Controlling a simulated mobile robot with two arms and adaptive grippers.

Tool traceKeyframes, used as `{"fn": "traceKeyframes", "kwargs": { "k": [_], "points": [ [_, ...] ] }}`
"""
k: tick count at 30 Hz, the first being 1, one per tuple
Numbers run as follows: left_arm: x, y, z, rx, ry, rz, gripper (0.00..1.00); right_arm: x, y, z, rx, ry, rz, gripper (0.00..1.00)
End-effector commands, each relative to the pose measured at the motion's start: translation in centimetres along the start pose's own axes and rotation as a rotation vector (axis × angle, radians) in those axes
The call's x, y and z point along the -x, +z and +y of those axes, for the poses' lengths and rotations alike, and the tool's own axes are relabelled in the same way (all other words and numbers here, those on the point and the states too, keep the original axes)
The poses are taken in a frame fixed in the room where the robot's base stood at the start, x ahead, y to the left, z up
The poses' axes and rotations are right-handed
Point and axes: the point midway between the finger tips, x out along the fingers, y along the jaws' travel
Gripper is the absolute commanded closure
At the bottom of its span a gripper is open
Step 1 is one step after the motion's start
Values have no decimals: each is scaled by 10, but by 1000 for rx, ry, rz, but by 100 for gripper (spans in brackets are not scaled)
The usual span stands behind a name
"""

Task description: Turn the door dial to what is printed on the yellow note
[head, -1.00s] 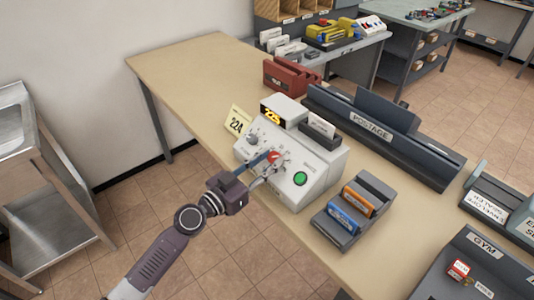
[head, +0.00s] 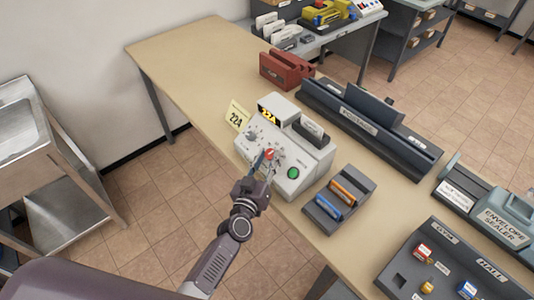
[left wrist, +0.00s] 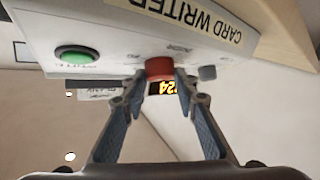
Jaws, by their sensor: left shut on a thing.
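The white card writer (head: 303,163) stands at the table's near edge, with a dark display (head: 268,114) showing small yellow characters on top. They look like 22A or 224; the last is hard to tell. The yellow note (head: 237,117) stands beside the machine's left end and seems to read 22A. My left gripper (head: 267,160) is shut on the red dial (head: 269,154) on the sloped front. In the left wrist view its two fingers (left wrist: 160,80) flank the red dial (left wrist: 159,68), and part of the display shows upside down behind. My right gripper is out of view.
A green button (head: 293,173) and other small knobs (head: 252,135) sit near the dial. A grey holder (head: 362,197) with orange and blue items stands to the right. The dark postage rack (head: 365,125) and red rack (head: 284,70) lie behind. The table's far left is bare.

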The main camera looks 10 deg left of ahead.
Motion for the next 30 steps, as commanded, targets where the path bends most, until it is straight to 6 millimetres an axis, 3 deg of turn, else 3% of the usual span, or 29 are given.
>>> {"fn": "traceKeyframes", "kwargs": {
  "k": [12,13,17,26,30],
  "points": [
    [-1,-2,0,3,-4,3,97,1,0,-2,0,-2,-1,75],
    [-1,-2,0,3,-4,3,71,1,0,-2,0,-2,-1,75],
    [-1,-1,0,3,-4,2,56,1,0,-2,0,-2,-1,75],
    [1,0,0,3,-4,0,55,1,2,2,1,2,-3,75],
    [12,1,0,4,-5,-1,55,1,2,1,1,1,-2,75]
  ]
}}
